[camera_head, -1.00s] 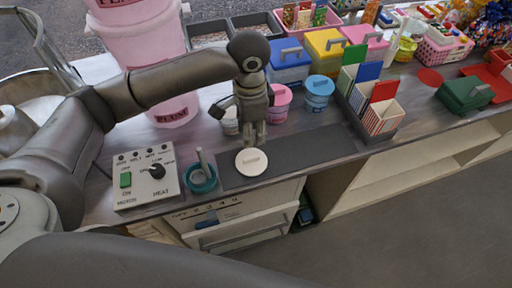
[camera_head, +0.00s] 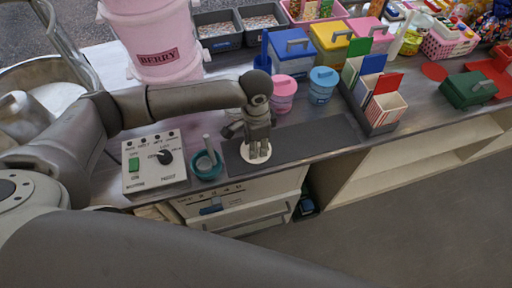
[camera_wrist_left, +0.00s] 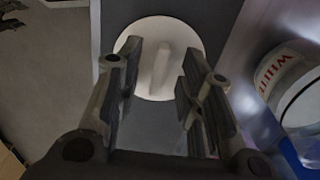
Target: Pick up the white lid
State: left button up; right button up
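The white lid (camera_head: 250,156) is a flat round disc lying on the dark mat (camera_head: 300,138). In the left wrist view the lid (camera_wrist_left: 160,28) shows a raised bar handle across its middle. My left gripper (camera_head: 257,152) is right over the lid, pointing down. In the left wrist view its two fingers (camera_wrist_left: 156,85) are apart, one on each side of the handle, with a gap to it. Contact with the lid cannot be made out. My right gripper is in neither view.
A white tub with a printed label (camera_wrist_left: 285,75) stands right of the gripper in the left wrist view. Pink (camera_head: 283,94) and blue (camera_head: 322,85) tubs stand behind the mat. A control box (camera_head: 153,163) and teal ring-shaped holder (camera_head: 207,166) are left. The mat's right part is clear.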

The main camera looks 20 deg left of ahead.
pick_arm(q)
jog(key=c, duration=0.4)
grip_shut()
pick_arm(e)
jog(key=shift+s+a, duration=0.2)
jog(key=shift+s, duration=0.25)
